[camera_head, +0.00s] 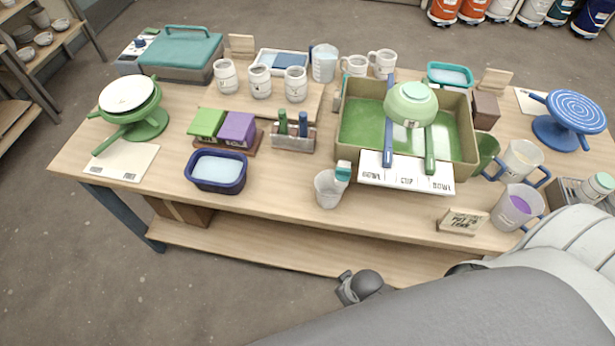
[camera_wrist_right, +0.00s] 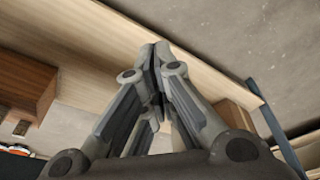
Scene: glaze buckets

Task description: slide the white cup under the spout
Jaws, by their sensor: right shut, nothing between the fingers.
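A white cup (camera_head: 328,188) stands near the table's front edge, left of the white tile strip. A small teal-and-white piece (camera_head: 343,171) shows at its upper right rim; I cannot tell whether it touches the cup. No spout is clearly identifiable. White mugs (camera_head: 382,63) and lidded-looking white jars (camera_head: 260,81) stand at the back. My right gripper (camera_wrist_right: 155,50) is shut and empty in the right wrist view, with wooden boards beyond its fingertips and no cup there. My left gripper is not in view.
A green glaze basin (camera_head: 351,99) holds a ladle and bowl behind the tile strip (camera_head: 405,173). A navy tub (camera_head: 217,172) is to the left. A wooden block sign (camera_head: 463,221) and purple-filled pitcher (camera_head: 517,206) are to the right. Bare tabletop lies between tub and cup.

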